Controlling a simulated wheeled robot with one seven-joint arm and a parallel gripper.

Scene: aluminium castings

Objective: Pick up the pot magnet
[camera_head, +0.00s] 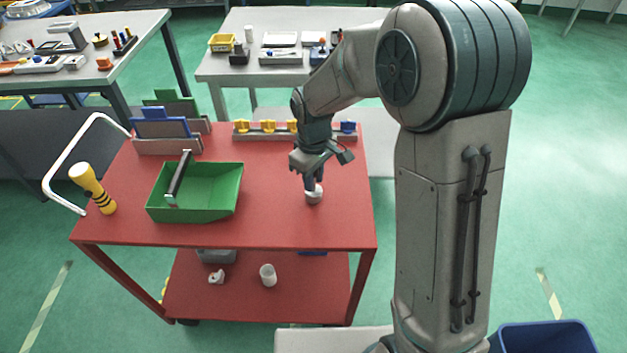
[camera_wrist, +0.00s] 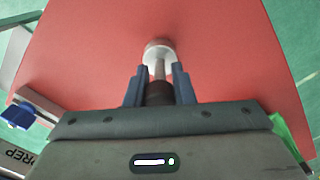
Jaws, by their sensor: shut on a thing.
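The pot magnet (camera_head: 314,195) is a small pale round metal piece over the right part of the red cart top. In the wrist view the pot magnet (camera_wrist: 158,50) shows as a silvery disc with a stem running back between the fingers. My gripper (camera_head: 314,182) points down at it from above, and in the wrist view its two dark blue fingers (camera_wrist: 160,80) are closed on the stem. I cannot tell whether the magnet's base touches the cart top. The part of the stem deep between the fingers is hidden.
A green tray (camera_head: 222,211) with a dark-handled bar stands left on the red cart (camera_head: 275,232). A yellow-and-black-handled tool (camera_head: 92,187) stands at the far left. A rack with yellow pieces (camera_head: 268,136) and file holders (camera_head: 165,146) line the back. Bare red surface surrounds the magnet.

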